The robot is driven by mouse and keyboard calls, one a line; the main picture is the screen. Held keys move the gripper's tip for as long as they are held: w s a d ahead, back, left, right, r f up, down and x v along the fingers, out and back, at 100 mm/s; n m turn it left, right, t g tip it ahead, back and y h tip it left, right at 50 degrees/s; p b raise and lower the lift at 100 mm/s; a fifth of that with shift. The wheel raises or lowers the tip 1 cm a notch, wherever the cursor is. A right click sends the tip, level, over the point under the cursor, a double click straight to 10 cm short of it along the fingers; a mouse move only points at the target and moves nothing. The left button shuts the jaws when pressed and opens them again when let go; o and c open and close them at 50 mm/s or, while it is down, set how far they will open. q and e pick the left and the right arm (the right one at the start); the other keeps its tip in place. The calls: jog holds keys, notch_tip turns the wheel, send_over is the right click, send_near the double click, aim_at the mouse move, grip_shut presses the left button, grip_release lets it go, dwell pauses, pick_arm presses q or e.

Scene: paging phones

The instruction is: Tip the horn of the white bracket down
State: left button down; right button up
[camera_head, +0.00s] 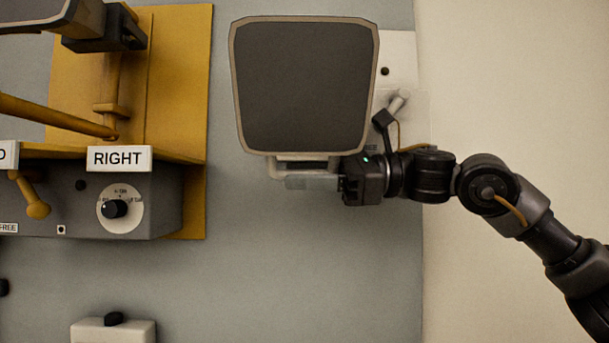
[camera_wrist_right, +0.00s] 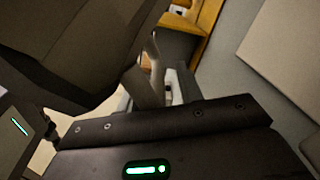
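The horn (camera_head: 305,85) is a large dark, nearly square mouth with a beige rim, in front of the white bracket (camera_head: 399,55), whose plate shows at its right on the grey wall. The horn's mouth faces me in the head view. My right gripper (camera_head: 310,172) is just under the horn's lower rim, its arm coming from the right. Pale bars show there, and I cannot tell fingers from bracket parts or whether they touch. The dark horn also fills the upper left of the right wrist view (camera_wrist_right: 75,45). My left gripper is not in view.
A yellow board (camera_head: 180,80) at the left carries another horn (camera_head: 110,28). Below it are a grey box (camera_head: 165,205) with a dial and a "RIGHT" label (camera_head: 118,158). A white box (camera_head: 112,330) with a black knob is low. The grey wall between is clear.

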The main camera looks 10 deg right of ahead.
jog(key=shift+d, duration=0.45)
jog(key=s+d+b, duration=0.1)
jog(key=d+b, duration=0.1)
jog(key=d, duration=0.7)
jog(key=shift+s+d+b, duration=0.3)
jog(key=shift+d+b, duration=0.05)
jog(key=shift+b, duration=0.05)
jog(key=shift+f, duration=0.1)
